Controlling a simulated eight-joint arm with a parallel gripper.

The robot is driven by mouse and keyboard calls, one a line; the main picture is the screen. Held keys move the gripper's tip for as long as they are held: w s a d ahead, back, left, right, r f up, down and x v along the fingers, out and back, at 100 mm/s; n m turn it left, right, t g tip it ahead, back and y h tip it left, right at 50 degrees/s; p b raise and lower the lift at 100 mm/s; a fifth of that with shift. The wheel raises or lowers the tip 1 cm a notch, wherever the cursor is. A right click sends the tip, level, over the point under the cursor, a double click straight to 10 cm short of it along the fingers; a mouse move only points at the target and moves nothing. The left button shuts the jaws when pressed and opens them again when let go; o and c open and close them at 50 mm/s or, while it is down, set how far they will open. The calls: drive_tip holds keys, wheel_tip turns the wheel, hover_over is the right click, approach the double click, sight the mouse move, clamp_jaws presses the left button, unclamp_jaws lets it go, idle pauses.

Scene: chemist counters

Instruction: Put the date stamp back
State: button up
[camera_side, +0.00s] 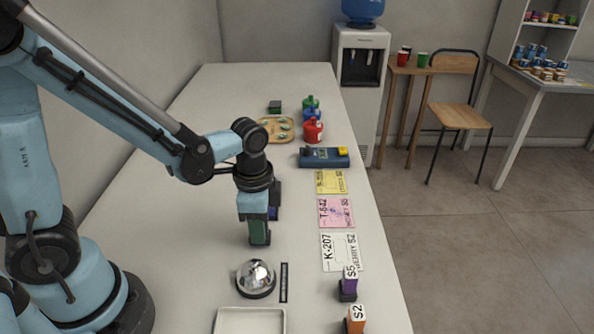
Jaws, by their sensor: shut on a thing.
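My gripper (262,214) points down over the near middle of the counter. It is shut on a dark green block (259,234), which looks upright and shows below the fingers. The block may be the date stamp, but its face and markings are too small to read. Whether the block's bottom touches the counter is unclear. Another small dark green block (275,106) lies at the far end.
Beyond are a blue device (323,158), bottles (313,131) and a wooden tray (270,124).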

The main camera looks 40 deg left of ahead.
drive_tip(key=shift+f, duration=0.15)
drive_tip(key=o, duration=0.9)
drive_tip(key=shift+c, duration=0.2)
